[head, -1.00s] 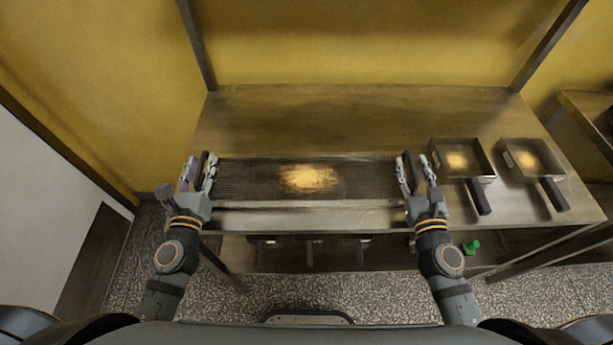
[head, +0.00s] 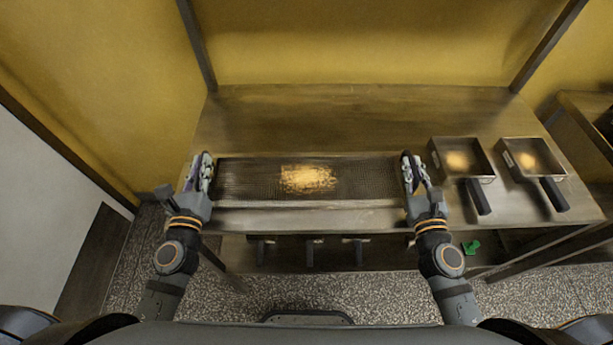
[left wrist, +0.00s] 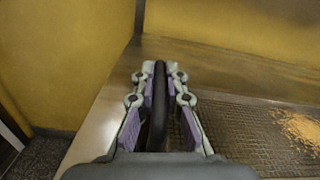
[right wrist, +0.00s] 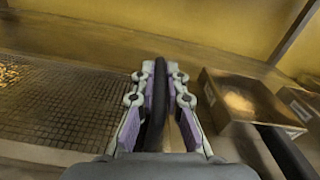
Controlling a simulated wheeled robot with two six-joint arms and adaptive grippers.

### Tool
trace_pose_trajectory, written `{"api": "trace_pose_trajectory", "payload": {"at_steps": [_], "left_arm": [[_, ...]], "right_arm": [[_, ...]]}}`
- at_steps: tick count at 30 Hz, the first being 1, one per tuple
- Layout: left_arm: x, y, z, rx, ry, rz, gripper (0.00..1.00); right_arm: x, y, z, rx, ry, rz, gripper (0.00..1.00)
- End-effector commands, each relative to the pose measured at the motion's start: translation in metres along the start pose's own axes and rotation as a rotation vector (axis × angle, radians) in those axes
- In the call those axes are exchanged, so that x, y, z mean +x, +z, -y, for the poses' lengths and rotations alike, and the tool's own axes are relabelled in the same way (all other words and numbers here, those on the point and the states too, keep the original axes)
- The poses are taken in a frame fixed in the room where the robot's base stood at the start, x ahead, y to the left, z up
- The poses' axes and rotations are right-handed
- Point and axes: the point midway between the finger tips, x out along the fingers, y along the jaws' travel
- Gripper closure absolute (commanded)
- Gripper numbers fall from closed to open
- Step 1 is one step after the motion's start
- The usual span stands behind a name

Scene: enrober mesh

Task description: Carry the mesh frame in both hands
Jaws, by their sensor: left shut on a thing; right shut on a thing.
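The mesh frame (head: 370,183) is a wide, dark wire grid with a pile of golden crumbs (head: 307,179) near its middle. It lies level in front of me at the table's front part; whether it touches the table I cannot tell. My left gripper (head: 203,170) is shut on the black handle at the frame's left end, and the handle (left wrist: 159,100) stands between the fingers in the left wrist view. My right gripper (head: 410,170) is shut on the black handle at the right end; that handle (right wrist: 158,95) shows between the fingers in the right wrist view.
Two square pans (head: 480,166) (head: 515,148) with crumbs and black handles stand on the table to the right, the nearer one close to my right gripper. The table (head: 330,110) is bare behind the frame. Several handles (head: 309,252) and a green object (head: 471,247) show below.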

Motion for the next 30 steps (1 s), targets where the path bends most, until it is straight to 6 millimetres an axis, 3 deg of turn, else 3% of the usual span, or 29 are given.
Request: {"api": "trace_pose_trajectory", "payload": {"at_steps": [7,18,30], "left_arm": [[0.000,0.010,0.002,0.000,-0.001,0.002,1.00],[0.000,0.051,0.010,0.000,-0.001,0.002,1.00],[0.000,0.050,0.010,0.000,-0.001,0.002,1.00]], "right_arm": [[0.000,0.010,0.002,0.000,0.000,0.002,1.00],[0.000,0.051,0.010,0.000,0.000,0.002,1.00],[0.000,0.050,0.010,0.000,0.000,0.002,1.00]]}}
